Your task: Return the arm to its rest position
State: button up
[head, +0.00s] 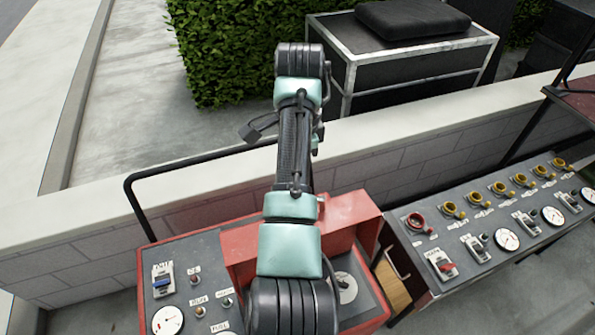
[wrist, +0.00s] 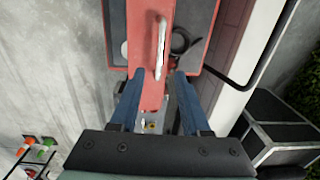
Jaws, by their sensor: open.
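My arm (head: 292,225) rises from the bottom middle of the head view and reaches away over the red control box and the low wall. Its far end is at the top middle, and my gripper's fingers cannot be made out there. In the wrist view my gripper (wrist: 158,76) is open, with two blue fingers apart and nothing held between them. Beyond the fingers is the red control box, with a pale handle (wrist: 161,48) on it.
The red control box (head: 345,215) has switches and gauges. A grey panel (head: 475,222) with yellow valves stands at right. A low wall (head: 400,125) crosses behind, with a black rail (head: 190,160) in front. Beyond are a hedge (head: 225,50) and a metal-framed black box (head: 420,65).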

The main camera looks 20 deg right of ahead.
dwell(0.4)
jog(key=w+r+n+t+h, duration=0.2)
jog(key=w+r+n+t, duration=0.3)
jog(key=w+r+t, duration=0.4)
jog(key=s+a+r+n+t+h+b, duration=0.1)
jog(key=a+r+n+t, duration=0.15)
jog(key=r, duration=0.65)
jog(key=s+a+r+n+t, duration=0.15)
jog(key=r+t, duration=0.25)
jog(key=r, duration=0.5)
jog(key=s+a+r+n+t+y, duration=0.1)
jog(key=s+a+r+n+t, duration=0.2)
jog(key=s+r, duration=0.4)
jog(key=s+a+r+n+t+y, duration=0.1)
jog(key=s+a+r+n+t, duration=0.1)
jog(key=s+r, duration=0.4)
jog(key=s+a+r+n+t+y+b, duration=0.1)
jog(key=s+a+r+n+t, duration=0.2)
jog(key=s+r+t, duration=0.3)
jog(key=shift+s+a+r+n, duration=0.3)
jog(key=shift+s+a+r, duration=0.5)
jog(key=shift+s, duration=0.2)
jog(key=shift+t, duration=0.25)
